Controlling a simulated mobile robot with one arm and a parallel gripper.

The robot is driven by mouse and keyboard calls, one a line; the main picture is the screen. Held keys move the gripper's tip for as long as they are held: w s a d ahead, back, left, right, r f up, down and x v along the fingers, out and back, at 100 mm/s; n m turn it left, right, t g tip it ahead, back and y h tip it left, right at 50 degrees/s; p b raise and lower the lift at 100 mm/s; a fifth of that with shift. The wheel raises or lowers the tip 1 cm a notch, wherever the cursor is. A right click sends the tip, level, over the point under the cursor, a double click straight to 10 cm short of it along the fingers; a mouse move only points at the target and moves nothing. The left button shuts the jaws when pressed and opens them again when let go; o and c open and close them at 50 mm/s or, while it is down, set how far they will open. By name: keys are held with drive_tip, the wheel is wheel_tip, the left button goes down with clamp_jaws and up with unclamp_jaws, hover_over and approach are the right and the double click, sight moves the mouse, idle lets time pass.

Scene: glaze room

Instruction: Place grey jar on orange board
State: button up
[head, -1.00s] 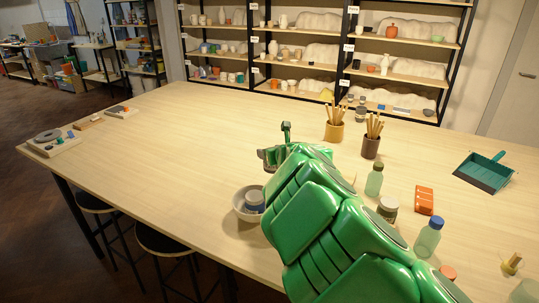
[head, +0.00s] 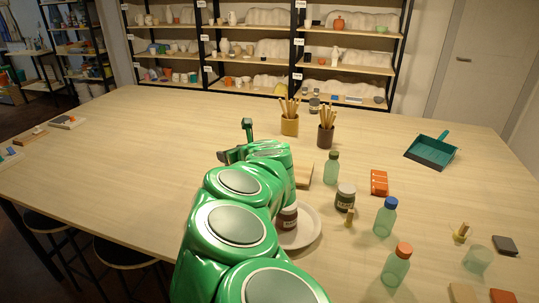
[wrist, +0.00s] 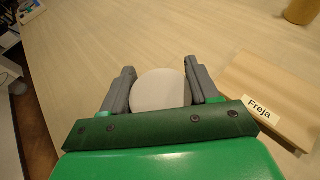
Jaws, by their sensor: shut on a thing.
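My gripper (wrist: 160,85) is shut on a pale grey round-topped thing (wrist: 160,90), which I take to be the grey jar. In the wrist view it sits between the two grey fingers, and its lower part is hidden. In the head view my gripper (head: 228,155) is over the middle of the table, and my green arm hides what it holds. An orange slotted block (head: 379,182) lies right of centre, and a flat orange piece (head: 502,296) is cut off at the bottom right edge. I cannot tell which is the orange board.
A wooden board labelled Freja (wrist: 275,98) lies right of my gripper. A plate (head: 312,236) with a brown jar (head: 288,218), a dark-lidded jar (head: 345,197), bottles (head: 385,217) and brush pots (head: 289,124) stand nearby. A dustpan (head: 431,152) lies farther right.

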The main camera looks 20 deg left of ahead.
drive_tip(key=w+d, duration=0.4)
drive_tip(key=d, duration=1.1)
drive_tip(key=w+d+r+m+t+h, duration=0.1)
drive_tip(key=w+d, duration=0.3)
drive_tip(key=d, duration=1.2)
drive_tip(key=w+d, duration=0.3)
drive_tip(key=d, duration=1.2)
hover_over(377, 179)
drive_tip(key=shift+s+a+f, duration=0.1)
drive_tip(key=shift+f, duration=2.3)
drive_tip(key=shift+s+a+f, duration=0.1)
drive_tip(key=shift+f, duration=2.3)
drive_tip(key=shift+w+d+f, duration=0.1)
drive_tip(key=shift+f, duration=1.45)
drive_tip(key=shift+f, duration=0.15)
drive_tip(key=o, duration=1.2)
